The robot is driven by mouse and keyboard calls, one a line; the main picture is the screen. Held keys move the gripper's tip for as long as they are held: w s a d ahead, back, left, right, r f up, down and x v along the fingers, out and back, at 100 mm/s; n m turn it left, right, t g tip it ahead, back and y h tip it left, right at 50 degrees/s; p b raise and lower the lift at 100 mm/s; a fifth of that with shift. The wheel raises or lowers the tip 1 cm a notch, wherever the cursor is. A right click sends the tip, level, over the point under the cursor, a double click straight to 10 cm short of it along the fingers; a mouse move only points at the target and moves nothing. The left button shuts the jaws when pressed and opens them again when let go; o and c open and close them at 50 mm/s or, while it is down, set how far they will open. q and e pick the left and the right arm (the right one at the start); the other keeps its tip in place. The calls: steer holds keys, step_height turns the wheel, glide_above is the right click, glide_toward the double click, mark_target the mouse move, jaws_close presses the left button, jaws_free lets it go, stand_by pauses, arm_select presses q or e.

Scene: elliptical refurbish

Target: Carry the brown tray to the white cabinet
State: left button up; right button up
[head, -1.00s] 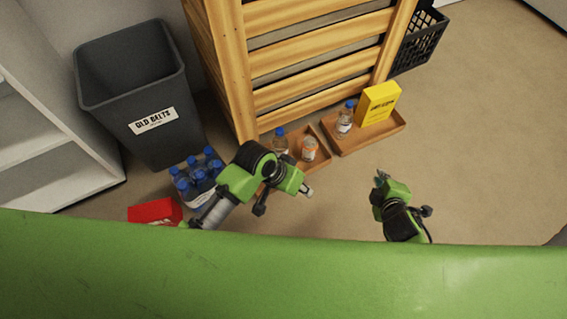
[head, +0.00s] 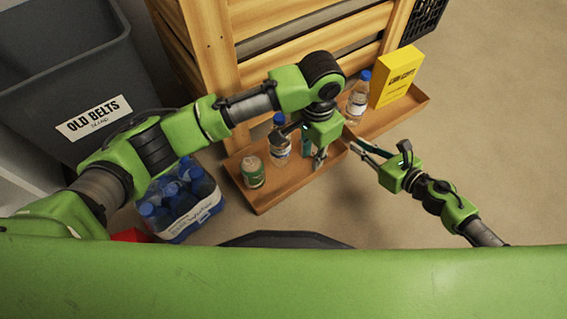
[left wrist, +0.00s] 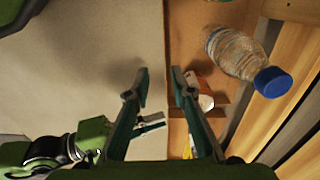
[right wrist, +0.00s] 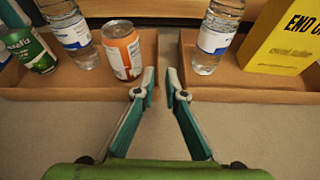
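A brown tray (head: 285,195) lies on the floor, holding a green can (head: 252,173), a water bottle (head: 280,150) and an orange can (right wrist: 123,50). A second brown tray (head: 418,101) beside it holds a bottle (head: 357,97) and a yellow box (head: 396,77). My left gripper (head: 319,163) is open and empty at the first tray's front edge; in the left wrist view its fingers appear on either side of that edge. My right gripper (head: 355,146) is open and empty, facing the gap between the trays. Part of a whitish unit (head: 28,165), possibly the white cabinet, shows at far left.
A grey bin (head: 65,75) labelled "OLD BELTS" stands at left. A pack of blue-capped bottles (head: 180,205) sits left of the first tray, with a red object (head: 131,235) beside it. A slatted wooden crate (head: 270,40) stands behind the trays. Floor at right is clear.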

mark_target(306, 179)
steer(key=shift+f+n, duration=0.3)
steer(key=shift+f, duration=0.2)
arm_select(q)
steer(key=shift+w+a+f, duration=0.1)
steer(key=shift+w+a, duration=0.2)
arm_select(e)
steer(key=shift+r, duration=0.1)
